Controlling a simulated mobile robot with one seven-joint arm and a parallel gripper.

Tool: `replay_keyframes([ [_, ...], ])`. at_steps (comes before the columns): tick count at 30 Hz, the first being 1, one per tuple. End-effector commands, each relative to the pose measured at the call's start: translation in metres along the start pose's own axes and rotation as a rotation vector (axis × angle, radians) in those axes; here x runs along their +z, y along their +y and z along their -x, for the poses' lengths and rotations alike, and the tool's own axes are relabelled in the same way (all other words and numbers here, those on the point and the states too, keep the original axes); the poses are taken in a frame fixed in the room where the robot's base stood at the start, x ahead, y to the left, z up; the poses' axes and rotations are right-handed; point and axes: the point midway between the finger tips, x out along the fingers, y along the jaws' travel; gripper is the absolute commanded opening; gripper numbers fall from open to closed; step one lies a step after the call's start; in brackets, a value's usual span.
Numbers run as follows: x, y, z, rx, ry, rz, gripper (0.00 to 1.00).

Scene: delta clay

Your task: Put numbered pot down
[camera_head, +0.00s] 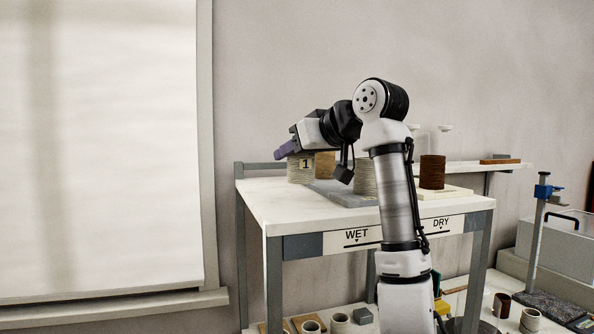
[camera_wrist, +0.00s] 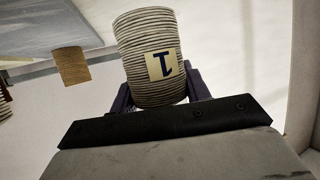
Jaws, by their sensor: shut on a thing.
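The numbered pot (camera_head: 300,172) is a pale ribbed cylinder with a cream label reading 1. In the wrist view the pot (camera_wrist: 148,85) fills the upper middle, its label appearing upside down. My gripper (camera_head: 287,149) is shut on the pot, with purple fingers on either side of it. In the head view the pot is at the left end of the white table (camera_head: 268,203), by the grey slab. I cannot tell whether its base touches the surface. Part of its top is hidden behind my gripper.
A tan pot (camera_head: 325,165) and a pale ribbed pot (camera_head: 366,178) stand on the grey slab (camera_head: 345,198). A dark brown pot (camera_head: 432,172) stands on a cream board at right. WET (camera_head: 356,234) and DRY (camera_head: 441,223) labels mark the front edge. The table's front left is bare.

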Motion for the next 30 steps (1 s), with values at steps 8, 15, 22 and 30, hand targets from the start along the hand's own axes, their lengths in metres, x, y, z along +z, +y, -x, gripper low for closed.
replay_keyframes([
  [8, 0.03, 0.001, -0.012, 0.0, -0.001, -0.001, 0.19],
  [15, 0.031, 0.0, -0.013, 0.0, 0.0, 0.0, 0.19],
  [22, 0.033, 0.0, -0.014, 0.0, -0.001, -0.001, 0.56],
  [30, 0.033, 0.0, -0.014, 0.0, -0.001, -0.001, 0.69],
])
